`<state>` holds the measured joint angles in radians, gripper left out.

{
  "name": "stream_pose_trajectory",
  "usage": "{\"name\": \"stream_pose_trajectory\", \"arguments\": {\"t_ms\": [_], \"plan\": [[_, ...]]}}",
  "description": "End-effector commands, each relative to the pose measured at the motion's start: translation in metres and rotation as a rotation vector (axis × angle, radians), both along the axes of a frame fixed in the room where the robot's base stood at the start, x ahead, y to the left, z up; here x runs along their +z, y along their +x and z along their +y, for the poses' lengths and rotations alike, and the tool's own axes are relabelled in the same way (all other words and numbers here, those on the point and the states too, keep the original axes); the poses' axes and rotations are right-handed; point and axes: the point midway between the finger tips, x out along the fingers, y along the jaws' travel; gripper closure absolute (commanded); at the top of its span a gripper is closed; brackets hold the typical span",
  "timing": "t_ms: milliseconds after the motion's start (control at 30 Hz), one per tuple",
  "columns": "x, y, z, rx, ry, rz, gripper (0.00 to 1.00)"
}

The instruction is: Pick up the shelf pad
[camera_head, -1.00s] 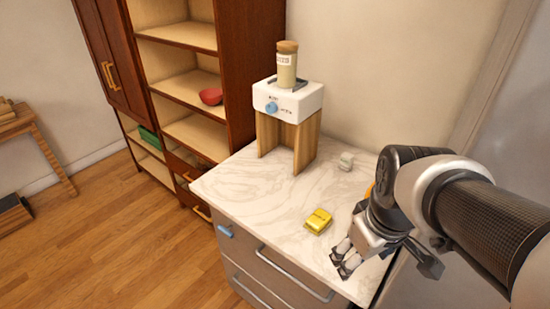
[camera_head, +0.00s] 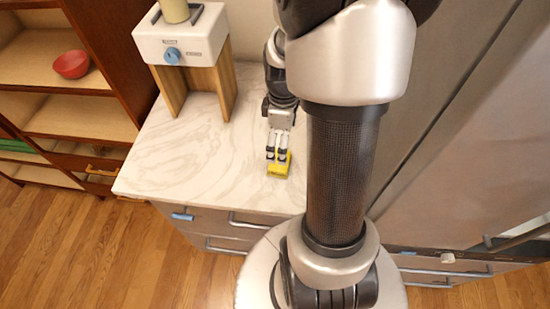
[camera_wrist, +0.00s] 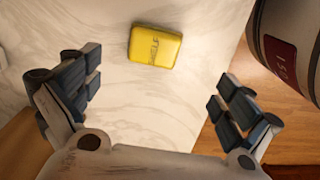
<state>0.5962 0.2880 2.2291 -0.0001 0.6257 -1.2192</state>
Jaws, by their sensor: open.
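The yellow pad (camera_head: 279,168), a small rounded block with dark markings, lies flat on the marbled white counter (camera_head: 190,150). In the wrist view the yellow pad (camera_wrist: 155,46) shows whole, beyond and between the spread fingers. My gripper (camera_head: 277,154) points down close to the pad in the head view, and its fingers cover part of it. In the wrist view my gripper (camera_wrist: 156,85) is open with nothing between its fingers, and the pad appears apart from them.
A white appliance (camera_head: 182,42) with a blue knob stands on wooden supports at the back left of the counter, with a jar (camera_head: 174,10) on top. Shelves with a red bowl (camera_head: 71,64) stand farther left. Drawers with handles (camera_head: 182,217) are below the counter. Bare counter surrounds the pad.

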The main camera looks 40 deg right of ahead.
Motion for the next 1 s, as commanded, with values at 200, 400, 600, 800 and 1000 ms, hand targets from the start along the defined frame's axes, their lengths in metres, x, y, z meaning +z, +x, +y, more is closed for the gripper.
{"name": "stream_pose_trajectory", "arguments": {"t_ms": [200,400,600,800,1000], "plan": [[-0.046,0.0,0.001,0.0,0.002,0.003,0.02],[-0.06,0.001,0.0,0.0,-0.001,-0.001,0.02],[-0.076,0.004,-0.001,0.0,0.001,0.001,0.02],[-0.107,0.008,-0.003,0.0,0.001,0.002,0.02],[-0.112,0.008,-0.004,0.0,-0.001,-0.002,0.02]]}}
